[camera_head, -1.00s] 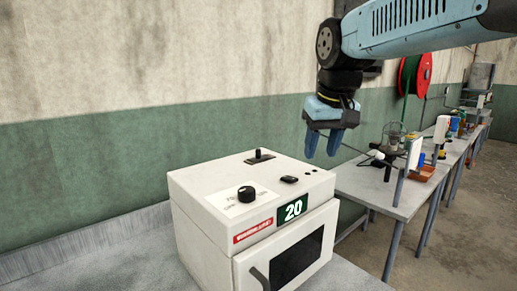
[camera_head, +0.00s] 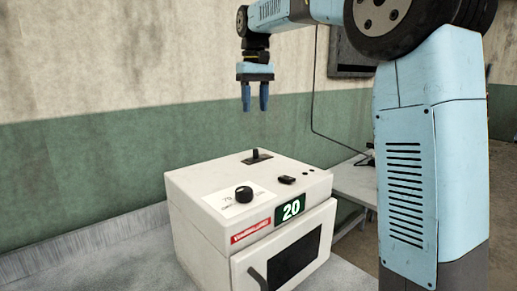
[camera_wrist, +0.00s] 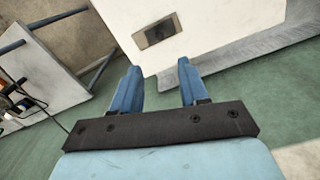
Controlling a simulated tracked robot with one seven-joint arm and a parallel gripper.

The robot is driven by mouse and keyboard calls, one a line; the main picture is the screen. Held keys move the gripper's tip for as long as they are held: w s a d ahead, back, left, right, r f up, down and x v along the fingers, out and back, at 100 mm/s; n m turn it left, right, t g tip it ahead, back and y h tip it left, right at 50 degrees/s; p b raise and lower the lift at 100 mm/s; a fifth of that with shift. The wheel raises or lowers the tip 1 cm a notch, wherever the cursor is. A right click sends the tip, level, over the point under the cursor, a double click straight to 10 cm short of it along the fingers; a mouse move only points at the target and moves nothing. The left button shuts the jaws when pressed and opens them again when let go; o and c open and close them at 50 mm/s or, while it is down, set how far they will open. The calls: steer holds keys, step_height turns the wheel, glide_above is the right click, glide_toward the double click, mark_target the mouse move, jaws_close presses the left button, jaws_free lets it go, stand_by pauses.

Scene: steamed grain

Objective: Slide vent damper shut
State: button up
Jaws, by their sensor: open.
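A white oven-like box (camera_head: 215,179) stands on the grey counter. On its top, near the back, is a small black upright knob (camera_head: 255,154) in a dark slot plate (camera_head: 265,159), which looks like the vent damper. My gripper (camera_head: 255,108) points down with its two blue fingers apart and empty, above the knob and clear of it. In the wrist view my open fingers (camera_wrist: 157,82) show with the slot plate (camera_wrist: 158,31) beyond them on the box top.
A black dial (camera_head: 243,194), a black button (camera_head: 286,180) and a display reading 20 (camera_head: 290,208) are on the box. The front door has a dark handle (camera_head: 258,278). A green and cream wall stands behind; a side table (camera_head: 352,181) is at right.

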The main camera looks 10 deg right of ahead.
mark_target(255, 149)
step_height(255, 149, down, 14)
steer(key=shift+r, duration=0.2)
stand_by(0.4)
steer(key=shift+c, duration=0.2)
jaws_close()
stand_by(0.4)
